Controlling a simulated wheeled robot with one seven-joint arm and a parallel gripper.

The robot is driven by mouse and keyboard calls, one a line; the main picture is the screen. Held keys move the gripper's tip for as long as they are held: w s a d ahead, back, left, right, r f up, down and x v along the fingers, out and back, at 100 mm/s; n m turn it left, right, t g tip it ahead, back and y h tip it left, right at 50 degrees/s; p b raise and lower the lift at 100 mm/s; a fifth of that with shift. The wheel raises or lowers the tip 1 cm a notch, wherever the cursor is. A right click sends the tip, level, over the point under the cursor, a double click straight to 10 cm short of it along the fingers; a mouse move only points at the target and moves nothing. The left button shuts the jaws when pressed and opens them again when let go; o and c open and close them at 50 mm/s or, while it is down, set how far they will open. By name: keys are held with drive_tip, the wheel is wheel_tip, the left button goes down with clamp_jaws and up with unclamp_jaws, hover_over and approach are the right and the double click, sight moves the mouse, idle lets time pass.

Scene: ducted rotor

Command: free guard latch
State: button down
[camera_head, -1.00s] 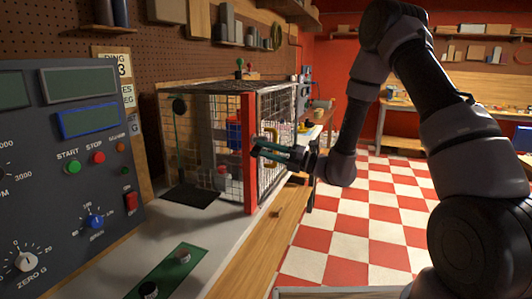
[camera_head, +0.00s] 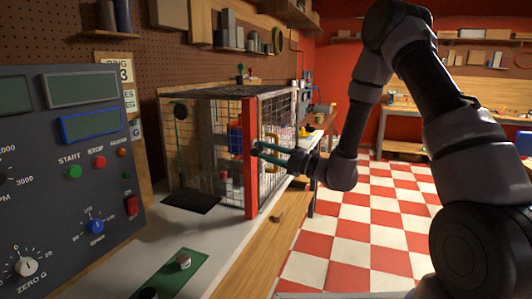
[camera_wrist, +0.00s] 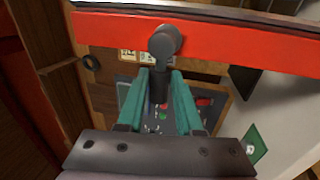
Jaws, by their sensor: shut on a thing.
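The mesh guard cage (camera_head: 217,92) stands on the bench with a red upright post (camera_head: 250,180) at its near corner. My gripper (camera_head: 259,148) is at this post, its green fingers level with the post's middle. In the wrist view, a grey latch (camera_wrist: 165,42) with a round head sits against the red bar (camera_wrist: 235,50). My gripper (camera_wrist: 160,77) has its two green fingers closed on either side of the latch's dark stem. A yellow handle (camera_head: 271,155) shows on the cage's mesh side. Whether the latch has turned cannot be told.
A grey control panel (camera_head: 60,200) with buttons and dials stands at the left. A green plate (camera_head: 170,272) with knobs lies on the white bench top. The red-and-white checked floor (camera_head: 345,240) is open right of the bench. Shelves line the back wall.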

drive_tip(key=c, duration=0.6)
unclamp_jaws()
drive_tip(key=v, duration=1.1)
